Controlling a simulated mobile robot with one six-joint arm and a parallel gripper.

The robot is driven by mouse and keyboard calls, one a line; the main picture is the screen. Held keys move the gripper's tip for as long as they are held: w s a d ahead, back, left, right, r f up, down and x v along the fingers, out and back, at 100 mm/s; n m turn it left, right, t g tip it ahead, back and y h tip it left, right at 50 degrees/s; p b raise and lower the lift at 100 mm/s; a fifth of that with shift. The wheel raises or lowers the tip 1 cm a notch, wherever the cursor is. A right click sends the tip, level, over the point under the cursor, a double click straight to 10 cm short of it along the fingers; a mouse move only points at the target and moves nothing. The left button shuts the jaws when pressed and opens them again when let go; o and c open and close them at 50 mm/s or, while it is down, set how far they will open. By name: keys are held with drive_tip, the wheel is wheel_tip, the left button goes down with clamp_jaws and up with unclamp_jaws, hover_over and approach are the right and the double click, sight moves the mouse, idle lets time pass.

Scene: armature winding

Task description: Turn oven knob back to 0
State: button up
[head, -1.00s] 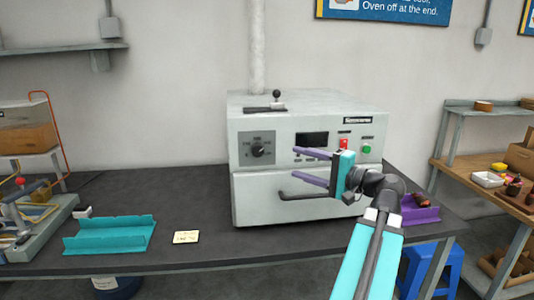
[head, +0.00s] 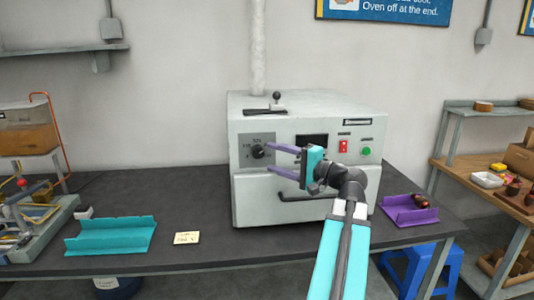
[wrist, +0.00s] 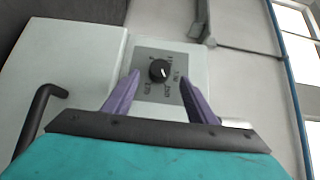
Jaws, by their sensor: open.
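The oven (head: 250,205) is a pale box on the dark table. Its black knob (head: 258,151) sits on a grey dial plate (head: 257,141) at the left of the front. In the wrist view the knob (wrist: 159,70) shows between and beyond my fingertips, with numbers around it; its exact setting is too small to read surely. My gripper (head: 269,156) is open and empty, its purple fingers pointing left toward the knob. In the wrist view my gripper (wrist: 166,80) has its fingers either side of the dial, and I see no contact with the knob.
The oven's handle (head: 300,196) runs below my gripper. A red switch (head: 343,146) and green button (head: 366,151) are to the right.

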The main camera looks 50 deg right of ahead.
sight(261, 154)
drive_tip(key=shift+w+a+p, duration=0.2)
drive_tip(key=shift+w+p, duration=0.1)
drive_tip(key=shift+w, duration=2.05)
